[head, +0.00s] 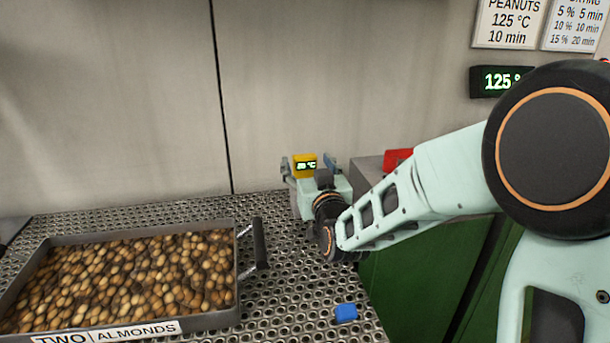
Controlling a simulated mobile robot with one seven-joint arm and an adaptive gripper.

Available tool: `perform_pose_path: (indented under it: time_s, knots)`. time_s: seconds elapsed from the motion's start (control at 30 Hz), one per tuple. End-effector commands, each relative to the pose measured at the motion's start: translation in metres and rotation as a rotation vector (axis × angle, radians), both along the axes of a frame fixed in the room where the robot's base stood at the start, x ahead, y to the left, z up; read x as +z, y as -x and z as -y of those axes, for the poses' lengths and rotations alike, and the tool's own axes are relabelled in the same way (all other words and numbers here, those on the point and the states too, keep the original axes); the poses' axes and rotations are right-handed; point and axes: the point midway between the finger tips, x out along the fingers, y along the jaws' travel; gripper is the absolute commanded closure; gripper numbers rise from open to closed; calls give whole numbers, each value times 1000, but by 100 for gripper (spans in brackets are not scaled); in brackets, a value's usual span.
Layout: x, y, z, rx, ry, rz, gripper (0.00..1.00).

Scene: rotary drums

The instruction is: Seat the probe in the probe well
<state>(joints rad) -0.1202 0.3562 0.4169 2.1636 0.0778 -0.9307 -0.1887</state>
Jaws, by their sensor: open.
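A small yellow unit with a lit green readout (305,166), which looks like the probe, is at the far right end of the perforated table. My gripper (309,168) is beside it, with a finger showing on either side in the picture. The gripper is open. I cannot tell whether the fingers touch the yellow unit or stand in front of it. My wrist and the pale gripper body cover what is below the unit. Any probe stem is hidden. I cannot make out the probe well.
A metal tray of almonds (120,326) fills the left of the perforated table (285,290), its black handle (260,243) toward the right. A blue block (346,313) lies near the right edge. A green-fronted cabinet (425,285) stands right, with a red object (397,158) on top.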

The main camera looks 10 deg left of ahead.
Motion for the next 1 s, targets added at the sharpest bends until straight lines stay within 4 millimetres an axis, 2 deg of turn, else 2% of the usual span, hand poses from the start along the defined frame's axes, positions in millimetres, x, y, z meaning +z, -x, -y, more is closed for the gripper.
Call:
perform_pose_path:
  time_s: [0.1, 0.23, 0.57, 1.0]
  knots:
    - [-1, -18, -6, -1, -1, 0, 36]
    - [-1, -30, -13, 0, -1, 0, 36]
    - [0, -36, -16, 0, 0, 0, 36]
    - [0, -35, -15, -1, 0, 0, 84]
